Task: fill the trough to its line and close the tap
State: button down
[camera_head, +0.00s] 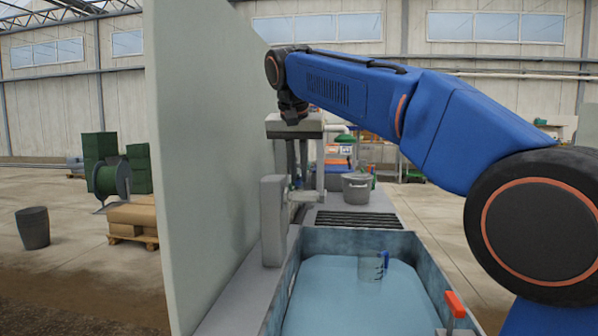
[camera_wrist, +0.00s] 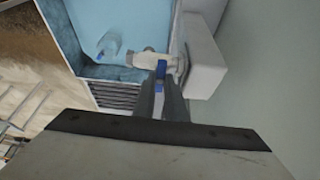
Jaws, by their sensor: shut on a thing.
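The trough (camera_head: 345,241) is a grey rectangular basin at the lower middle of the head view, with pale blue water (camera_head: 335,300) in it. I cannot make out a fill line. The tap (camera_wrist: 146,60) is a pale spout on a grey block, reaching over the trough's corner. Its blue handle (camera_wrist: 161,68) sits between my fingertips in the wrist view. My gripper (camera_wrist: 162,84) is shut on this handle; its fingers hide part of it. In the head view my gripper (camera_head: 297,180) points down beside the block. I cannot tell whether water is running.
A clear jug (camera_head: 371,266) with a blue handle is in the trough. A tall pale panel (camera_head: 205,170) stands close on the left. A red-handled part (camera_head: 455,305) is at the trough's right rim. A dark grating (camera_head: 355,221) and a grey bucket (camera_head: 356,188) lie behind.

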jog(key=c, duration=1.8)
grip_release()
jog(key=v, duration=1.2)
jog(key=shift+s+f, duration=0.1)
